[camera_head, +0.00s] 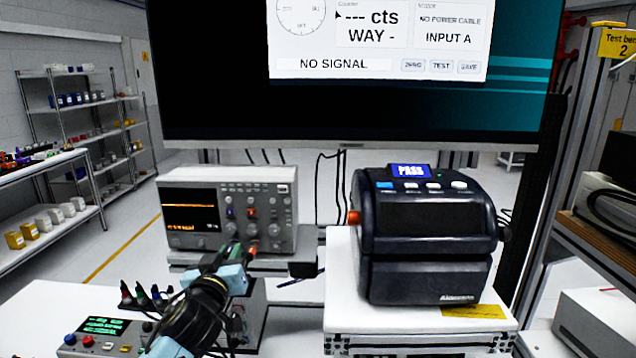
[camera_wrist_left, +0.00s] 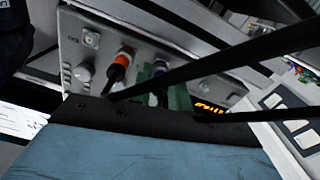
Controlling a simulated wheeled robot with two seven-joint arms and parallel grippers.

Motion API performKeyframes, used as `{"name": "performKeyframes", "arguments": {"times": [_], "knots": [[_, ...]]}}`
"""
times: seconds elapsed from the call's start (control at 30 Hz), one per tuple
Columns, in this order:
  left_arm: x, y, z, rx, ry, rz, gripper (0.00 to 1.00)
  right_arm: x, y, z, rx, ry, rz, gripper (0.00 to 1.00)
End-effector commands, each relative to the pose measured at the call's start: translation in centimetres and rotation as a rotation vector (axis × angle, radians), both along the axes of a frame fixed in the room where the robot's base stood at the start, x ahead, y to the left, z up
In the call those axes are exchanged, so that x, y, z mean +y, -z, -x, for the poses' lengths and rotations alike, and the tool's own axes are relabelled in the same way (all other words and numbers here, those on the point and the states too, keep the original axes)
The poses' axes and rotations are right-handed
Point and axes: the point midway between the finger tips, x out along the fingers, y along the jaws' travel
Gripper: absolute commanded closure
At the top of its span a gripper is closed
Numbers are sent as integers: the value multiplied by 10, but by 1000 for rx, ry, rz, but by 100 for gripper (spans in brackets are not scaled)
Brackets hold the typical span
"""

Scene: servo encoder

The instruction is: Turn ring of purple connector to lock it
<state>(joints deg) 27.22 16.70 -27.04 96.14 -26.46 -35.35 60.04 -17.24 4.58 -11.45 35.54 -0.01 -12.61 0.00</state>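My left gripper (camera_head: 240,252) reaches up from the lower left in the head view, in front of the oscilloscope's lower right. An orange piece (camera_head: 253,249) shows beside its tip. In the left wrist view a grey panel (camera_wrist_left: 205,88) carries a connector with an orange-red ring (camera_wrist_left: 124,58) and a black cable. A greyish connector (camera_wrist_left: 160,68) sits to its right, with a green part (camera_wrist_left: 179,98) below. No purple ring can be made out. Whether the gripper touches a connector, and its finger opening, cannot be told. My right gripper is out of view.
The oscilloscope (camera_head: 228,208) stands at the back left. A black device (camera_head: 425,235) reading PASS sits on a white case (camera_head: 343,290) at right. A small control box (camera_head: 103,338) is at lower left. A large monitor (camera_head: 215,95) shows NO SIGNAL.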

Motion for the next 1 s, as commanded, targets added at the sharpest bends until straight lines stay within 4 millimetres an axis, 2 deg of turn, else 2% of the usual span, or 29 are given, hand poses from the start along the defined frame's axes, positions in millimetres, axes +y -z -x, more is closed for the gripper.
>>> {"name": "performKeyframes", "arguments": {"times": [0.47,1.0], "knots": [[0,0,0,1,-1,-15,96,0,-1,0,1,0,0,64],[0,0,0,-6,-1,-209,96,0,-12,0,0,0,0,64]]}}
